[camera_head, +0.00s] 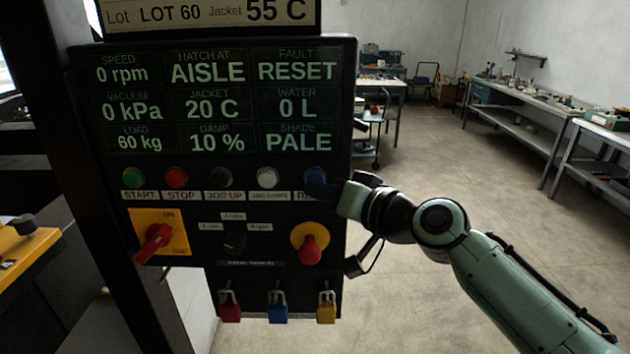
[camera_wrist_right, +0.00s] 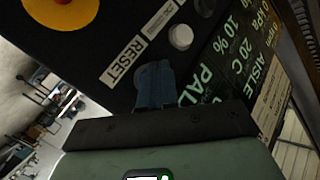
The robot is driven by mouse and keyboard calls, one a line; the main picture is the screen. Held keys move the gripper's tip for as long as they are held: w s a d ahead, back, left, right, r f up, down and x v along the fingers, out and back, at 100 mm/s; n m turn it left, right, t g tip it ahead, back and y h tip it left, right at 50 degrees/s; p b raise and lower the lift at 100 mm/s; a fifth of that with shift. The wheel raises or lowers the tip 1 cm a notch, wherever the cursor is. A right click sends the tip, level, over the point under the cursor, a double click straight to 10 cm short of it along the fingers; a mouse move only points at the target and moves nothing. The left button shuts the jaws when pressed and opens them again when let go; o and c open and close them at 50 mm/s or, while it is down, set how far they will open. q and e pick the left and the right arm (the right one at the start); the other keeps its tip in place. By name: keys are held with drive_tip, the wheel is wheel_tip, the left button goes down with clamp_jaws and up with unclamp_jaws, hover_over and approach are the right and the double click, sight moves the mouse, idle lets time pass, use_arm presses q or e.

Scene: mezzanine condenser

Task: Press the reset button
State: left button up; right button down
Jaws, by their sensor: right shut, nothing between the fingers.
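The reset button (camera_head: 316,174) is a round blue button at the right end of the button row on a black control panel (camera_head: 135,60). Its label is mostly covered in the head view; the wrist view shows the RESET label (camera_wrist_right: 125,62) clearly. My right gripper (camera_head: 322,188) is shut and empty, its blue fingers (camera_wrist_right: 155,90) pointing at the panel at the button. In the wrist view the fingertips cover most of the button's place. I cannot tell whether they touch it. The panel's FAULT field reads RESET. My left gripper is not in view.
The white button (camera_head: 267,178) sits just left of the reset button. A red knob on a yellow plate (camera_head: 310,250) is below it, and a red rotary switch (camera_head: 155,240) is lower left. Padlocks (camera_head: 277,310) hang underneath. Open floor (camera_head: 430,150) lies right of the panel.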

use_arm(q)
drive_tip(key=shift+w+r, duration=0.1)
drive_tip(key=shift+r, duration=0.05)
use_arm(e)
drive_tip(key=shift+w, duration=0.4)
drive_tip(key=shift+s, duration=0.1)
idle(0.4)
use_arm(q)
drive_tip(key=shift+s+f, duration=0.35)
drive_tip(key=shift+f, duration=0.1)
use_arm(e)
drive_tip(key=shift+s, duration=0.8)
use_arm(q)
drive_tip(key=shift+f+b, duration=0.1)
drive_tip(key=shift+b, duration=0.2)
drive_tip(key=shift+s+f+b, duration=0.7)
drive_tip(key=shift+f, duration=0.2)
use_arm(e)
drive_tip(key=shift+s, duration=2.5)
